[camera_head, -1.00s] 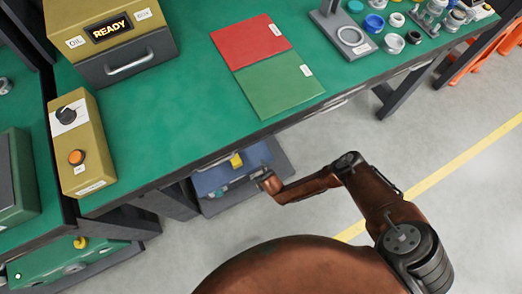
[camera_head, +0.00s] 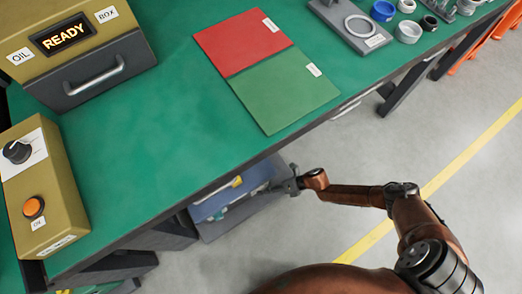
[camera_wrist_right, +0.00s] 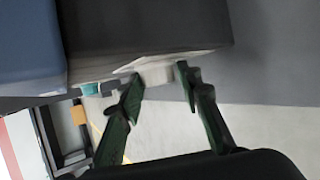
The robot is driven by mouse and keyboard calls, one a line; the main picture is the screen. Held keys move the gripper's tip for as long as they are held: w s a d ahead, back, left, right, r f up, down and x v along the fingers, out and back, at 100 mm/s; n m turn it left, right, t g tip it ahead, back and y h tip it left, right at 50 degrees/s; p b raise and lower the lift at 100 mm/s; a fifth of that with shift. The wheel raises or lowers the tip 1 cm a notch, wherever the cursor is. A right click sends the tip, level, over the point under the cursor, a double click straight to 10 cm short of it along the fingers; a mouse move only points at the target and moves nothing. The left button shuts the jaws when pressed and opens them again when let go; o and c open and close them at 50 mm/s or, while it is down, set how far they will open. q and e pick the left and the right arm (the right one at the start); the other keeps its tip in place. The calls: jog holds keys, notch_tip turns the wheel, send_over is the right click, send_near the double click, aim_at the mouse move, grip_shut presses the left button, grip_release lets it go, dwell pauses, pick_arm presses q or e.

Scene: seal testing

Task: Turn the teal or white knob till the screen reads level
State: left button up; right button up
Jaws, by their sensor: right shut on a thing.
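A black knob (camera_head: 17,151) with a white pointer sits on a white plate on the yellow control box (camera_head: 50,190) at the left; I see no teal or white knob. The screen (camera_head: 63,36) on the oil box reads READY. My right gripper (camera_head: 291,184) is low in front of the bench, far from the knob. In the right wrist view its dark green fingers (camera_wrist_right: 158,88) are on either side of a pale grey piece (camera_wrist_right: 155,73) below a dark block, and they are shut on it. What that piece belongs to is unclear. My left gripper is out of view.
An orange button (camera_head: 33,207) is below the knob. Red (camera_head: 238,38) and green (camera_head: 285,92) mats lie on the green bench (camera_head: 170,125). Rings and a stand (camera_head: 350,25) are at the back right. A blue bin (camera_head: 220,202) is under the bench edge.

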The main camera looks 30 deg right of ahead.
jog(key=shift+f+m+y+b, duration=0.2)
jog(key=shift+m+y+b, duration=0.1)
jog(key=shift+y, duration=0.4)
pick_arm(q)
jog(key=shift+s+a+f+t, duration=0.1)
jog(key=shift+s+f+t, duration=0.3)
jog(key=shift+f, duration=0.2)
pick_arm(e)
jog(key=shift+w+r+y, duration=0.1)
jog(key=shift+y, duration=1)
jog(key=o, duration=1.1)
jog(key=shift+s+d, duration=0.2)
jog(key=shift+d, duration=0.1)
jog(key=v, duration=1.1)
jog(key=shift+s+d+r, duration=0.1)
jog(key=shift+s, duration=0.1)
